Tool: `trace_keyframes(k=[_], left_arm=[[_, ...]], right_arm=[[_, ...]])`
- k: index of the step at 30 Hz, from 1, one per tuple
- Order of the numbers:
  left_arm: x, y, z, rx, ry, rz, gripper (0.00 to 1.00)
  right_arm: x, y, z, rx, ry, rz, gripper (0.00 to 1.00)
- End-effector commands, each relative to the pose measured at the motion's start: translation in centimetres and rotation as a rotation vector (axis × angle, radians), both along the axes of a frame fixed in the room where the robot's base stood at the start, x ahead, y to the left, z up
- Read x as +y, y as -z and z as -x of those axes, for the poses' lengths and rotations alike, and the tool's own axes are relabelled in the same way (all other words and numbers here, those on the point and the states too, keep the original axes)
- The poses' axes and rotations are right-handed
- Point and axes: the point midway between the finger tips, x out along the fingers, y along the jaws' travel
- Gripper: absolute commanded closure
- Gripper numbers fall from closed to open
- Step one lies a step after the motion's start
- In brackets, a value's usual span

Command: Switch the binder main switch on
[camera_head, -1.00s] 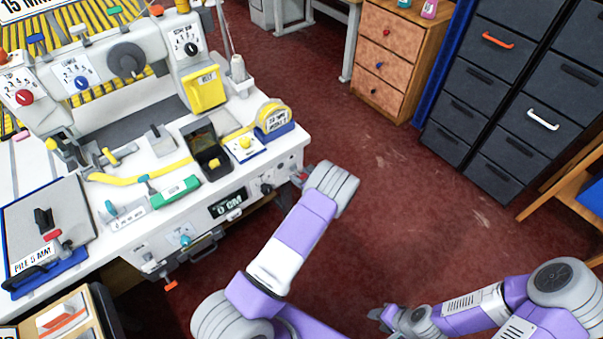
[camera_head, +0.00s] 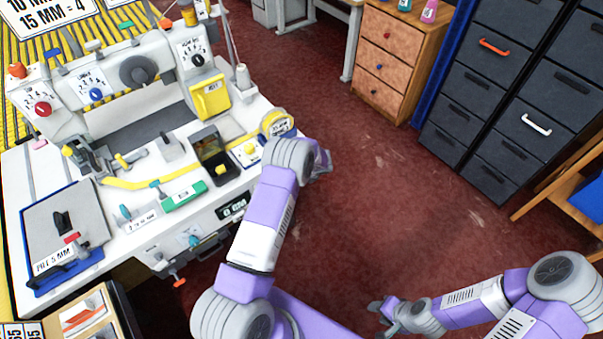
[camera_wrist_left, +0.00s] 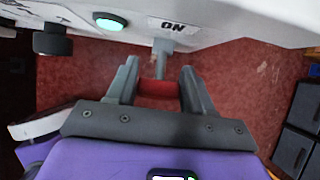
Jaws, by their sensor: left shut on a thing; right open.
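The main switch shows in the left wrist view as a red handle (camera_wrist_left: 158,88) on a pale grey stem below the front panel's "ON" label (camera_wrist_left: 172,27). My left gripper (camera_wrist_left: 157,84) has its two grey fingers at either side of the red handle and is shut on it. In the head view my left gripper (camera_head: 322,159) is mostly hidden behind its own wrist, at the right end of the white binder bench (camera_head: 125,232); the switch cannot be seen there. My right gripper (camera_head: 377,316) is open and empty over the floor at the lower right.
A yellow tape reel (camera_head: 277,122) stands on the bench near my left wrist. Wooden drawers (camera_head: 388,60) and dark cabinets (camera_head: 500,110) stand behind. Open red floor lies between.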

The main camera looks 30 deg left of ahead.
Motion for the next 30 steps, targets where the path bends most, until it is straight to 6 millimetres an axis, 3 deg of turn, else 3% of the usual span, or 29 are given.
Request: trace_keyframes(k=[12,13,17,26,30], left_arm=[[-0.1,0.0,0.0,0.003,0.001,0.01,0.79],[-0.1,0.0,0.0,0.003,0.001,0.01,0.47],[-0.1,0.0,0.0,0.003,0.0,0.008,0.28],[-0.1,-0.2,0.0,0.003,0.0,0.006,0.28],[-0.8,-1.6,0.2,0.001,0.001,0.007,0.28]], right_arm=[[0.0,-0.1,0.0,0.0,0.0,0.0,0.57],[0.0,-0.1,0.0,0.0,0.0,0.0,0.57],[0.0,-0.1,0.0,0.0,0.0,0.0,0.57],[0.0,-0.1,0.0,0.0,0.0,0.0,0.57],[0.0,-0.4,0.0,0.0,0.0,0.0,0.57]])
